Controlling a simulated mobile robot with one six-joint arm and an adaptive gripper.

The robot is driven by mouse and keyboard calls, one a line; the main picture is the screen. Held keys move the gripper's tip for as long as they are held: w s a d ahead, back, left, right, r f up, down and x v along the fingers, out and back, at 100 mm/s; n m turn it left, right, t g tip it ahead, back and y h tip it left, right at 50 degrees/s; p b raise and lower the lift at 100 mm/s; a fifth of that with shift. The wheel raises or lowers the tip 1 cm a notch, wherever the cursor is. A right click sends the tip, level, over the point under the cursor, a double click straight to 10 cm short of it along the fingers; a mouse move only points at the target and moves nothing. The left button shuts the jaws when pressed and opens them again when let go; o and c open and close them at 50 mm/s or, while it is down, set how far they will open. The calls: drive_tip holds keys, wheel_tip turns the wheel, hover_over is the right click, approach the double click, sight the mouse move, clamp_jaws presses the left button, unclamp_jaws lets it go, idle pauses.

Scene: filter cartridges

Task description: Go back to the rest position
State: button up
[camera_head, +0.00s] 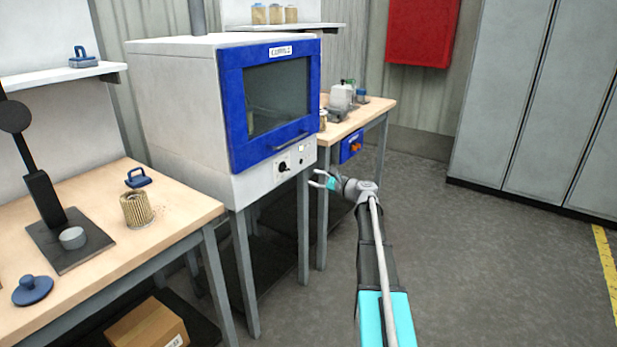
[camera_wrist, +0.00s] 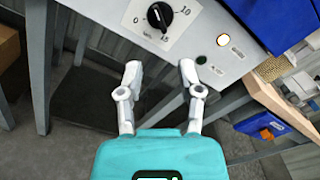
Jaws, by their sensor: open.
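My gripper (camera_head: 322,181) is open and empty, in front of the lower right part of the oven-like cabinet (camera_head: 180,90), a white box with a blue-framed glass door. In the wrist view my gripper's two fingers (camera_wrist: 160,75) stand apart below the cabinet's control panel (camera_wrist: 190,45). The panel has a black dial (camera_wrist: 159,16) and a lit round button (camera_wrist: 223,40). The cabinet door (camera_head: 275,100) looks shut. A pleated filter cartridge (camera_head: 137,209) stands on the left wooden bench (camera_head: 180,210), far from my gripper.
A blue-handled tool (camera_head: 138,177), a blue knobbed disc (camera_head: 32,290) and a black stand (camera_head: 60,240) are on the left bench. A second bench (camera_head: 370,115) with bottles stands right of the cabinet, a blue box (camera_head: 351,146) on its front. Open floor (camera_head: 470,260) lies to the right.

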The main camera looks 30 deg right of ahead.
drive_tip(key=s+a+f+n+g, duration=0.3)
drive_tip(key=s+a+f+n, duration=0.1)
drive_tip(key=a, duration=0.4)
drive_tip(key=s+a+f+n+g, duration=0.3)
drive_tip(key=a+n, duration=0.1)
drive_tip(key=a, duration=0.3)
drive_tip(key=s+a+f+n+g, duration=0.3)
drive_tip(key=s+a+f+n, duration=0.1)
drive_tip(key=a, duration=0.4)
drive_tip(key=s+a+f+n+g+h, duration=0.2)
drive_tip(key=s+f+n+h, duration=0.15)
drive_tip(key=s, duration=0.35)
drive_tip(key=s+a+f+n+g+h, duration=0.2)
drive_tip(key=s+a+n+g, duration=0.15)
drive_tip(key=s, duration=0.35)
drive_tip(key=s+a+f+n+g+h, duration=0.1)
drive_tip(key=s+a+f+n+h, duration=0.2)
drive_tip(key=s, duration=0.4)
wheel_tip(320, 180, up, 28)
drive_tip(key=d+p, duration=0.1)
drive_tip(key=p, duration=2.6)
drive_tip(key=shift+w+n, duration=0.4)
